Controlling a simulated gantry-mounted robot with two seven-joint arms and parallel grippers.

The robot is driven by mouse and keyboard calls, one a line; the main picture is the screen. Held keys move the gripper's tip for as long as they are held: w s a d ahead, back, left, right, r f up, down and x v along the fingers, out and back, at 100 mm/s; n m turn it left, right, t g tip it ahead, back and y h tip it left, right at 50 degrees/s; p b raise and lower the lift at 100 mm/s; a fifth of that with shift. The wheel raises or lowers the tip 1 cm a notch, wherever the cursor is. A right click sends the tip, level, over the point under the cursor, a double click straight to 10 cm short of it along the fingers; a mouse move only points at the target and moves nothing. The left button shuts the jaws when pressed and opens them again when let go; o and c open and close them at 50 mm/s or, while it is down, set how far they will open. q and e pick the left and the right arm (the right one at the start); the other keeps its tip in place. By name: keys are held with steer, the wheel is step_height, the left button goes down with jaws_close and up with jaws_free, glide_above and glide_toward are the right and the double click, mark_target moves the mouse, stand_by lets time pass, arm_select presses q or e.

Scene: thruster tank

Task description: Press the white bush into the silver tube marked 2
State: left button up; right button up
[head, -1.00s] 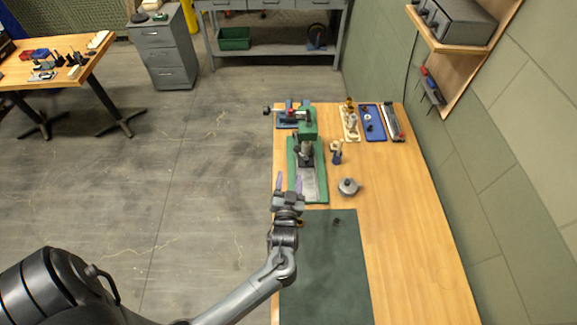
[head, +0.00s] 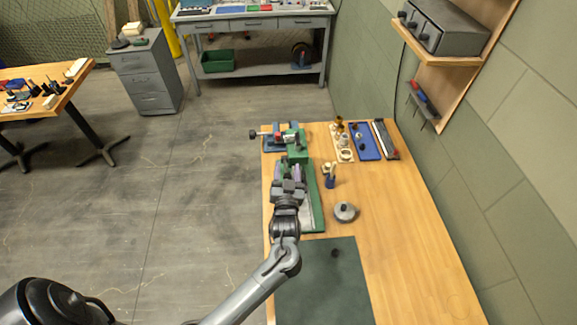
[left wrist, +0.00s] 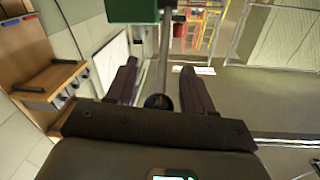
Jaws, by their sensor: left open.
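My left gripper (head: 288,172) is over the green press (head: 297,149) on the wooden bench. In the left wrist view its two dark fingers (left wrist: 159,88) stand apart. A metal rod (left wrist: 165,50) ending in a dark ball knob (left wrist: 158,101) lies between them, with a gap on each side. It looks like the press lever. A green block of the press (left wrist: 132,10) shows at the top of that view. My gripper and arm hide the middle of the press. I cannot make out the white bush or the silver tube marked 2. My right gripper is not in view.
A cream tray (head: 335,130), a blue tray (head: 360,136) and a long dark tray (head: 385,140) lie at the back right. A blue holder (head: 330,182) and a grey round lidded thing (head: 345,211) stand right of the press. A dark green mat (head: 320,285) covers the front.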

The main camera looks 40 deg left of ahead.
arm_select(q)
steer(key=shift+w+a, duration=0.2)
steer(key=shift+w, duration=0.05)
jaws_close()
stand_by(0.4)
